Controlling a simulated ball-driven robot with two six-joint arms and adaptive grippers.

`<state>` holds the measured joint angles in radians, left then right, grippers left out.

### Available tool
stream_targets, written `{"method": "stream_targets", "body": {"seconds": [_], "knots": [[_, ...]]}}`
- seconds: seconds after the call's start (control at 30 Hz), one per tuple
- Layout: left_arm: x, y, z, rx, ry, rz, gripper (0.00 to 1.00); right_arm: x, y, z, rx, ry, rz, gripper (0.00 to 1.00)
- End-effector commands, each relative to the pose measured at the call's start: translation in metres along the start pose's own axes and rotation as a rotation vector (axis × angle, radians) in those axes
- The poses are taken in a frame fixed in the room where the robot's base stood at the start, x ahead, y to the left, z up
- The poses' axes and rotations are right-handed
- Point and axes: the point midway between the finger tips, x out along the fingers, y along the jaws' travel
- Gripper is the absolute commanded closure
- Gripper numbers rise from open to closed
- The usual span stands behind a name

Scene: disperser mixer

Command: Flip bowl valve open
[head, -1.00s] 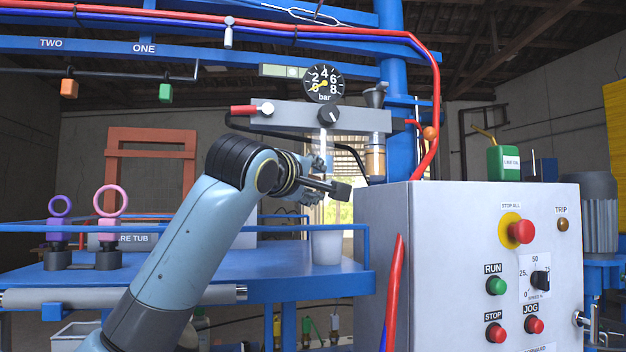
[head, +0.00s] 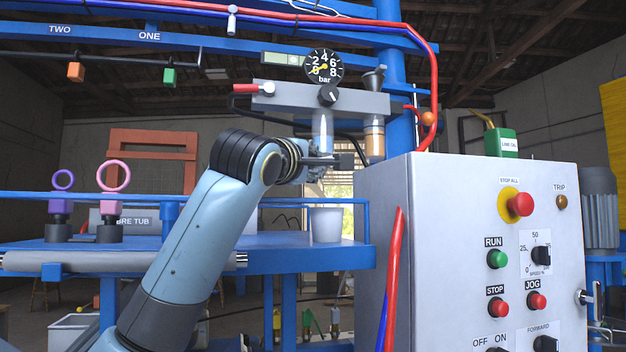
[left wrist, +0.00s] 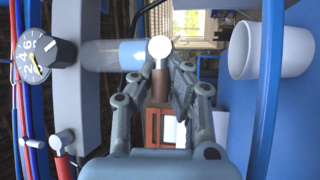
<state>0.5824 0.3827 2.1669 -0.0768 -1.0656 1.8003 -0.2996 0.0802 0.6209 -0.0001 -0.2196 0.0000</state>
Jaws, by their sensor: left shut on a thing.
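The clear bowl (head: 322,128) hangs under the grey manifold; in the left wrist view the bowl (left wrist: 100,54) lies sideways with blue liquid at its lower end. At that end is the bowl valve, with a pale round knob (left wrist: 160,48) and a brown lever (left wrist: 160,82). My left gripper (left wrist: 160,78) has its fingers on either side of the lever and is shut on it. In the head view my left gripper (head: 314,168) is just below the bowl and largely hides the valve. My right gripper is in neither view.
A white cup (head: 326,224) stands on the blue deck below the bowl. A pressure gauge (head: 324,66) and black knob (head: 328,96) sit above. A blue rail (head: 270,201) runs in front of the deck. The grey control cabinet (head: 400,200) stands close on the right.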

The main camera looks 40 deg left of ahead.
Motion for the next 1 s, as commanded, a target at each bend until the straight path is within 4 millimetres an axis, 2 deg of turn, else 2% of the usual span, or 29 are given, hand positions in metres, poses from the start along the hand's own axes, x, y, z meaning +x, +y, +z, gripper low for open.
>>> {"method": "stream_targets", "body": {"seconds": [0.03,0.37,0.4,0.6,0.87,1.0], "knots": [[0.0,-0.004,0.001,-0.01,0.001,0.003,1.0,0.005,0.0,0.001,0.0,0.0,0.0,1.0],[0.0,-0.002,0.001,-0.017,0.002,0.005,1.0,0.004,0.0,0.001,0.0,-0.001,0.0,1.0],[0.0,-0.002,0.001,-0.017,0.002,0.005,0.86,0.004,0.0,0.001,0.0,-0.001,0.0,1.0],[0.0,-0.001,0.0,-0.016,0.002,0.006,0.61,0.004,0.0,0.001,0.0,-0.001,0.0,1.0],[-0.001,-0.001,0.0,-0.016,0.003,0.007,0.61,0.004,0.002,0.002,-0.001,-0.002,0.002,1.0],[-0.015,-0.001,0.0,-0.015,0.002,0.008,0.61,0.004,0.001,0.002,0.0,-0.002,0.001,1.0]]}}
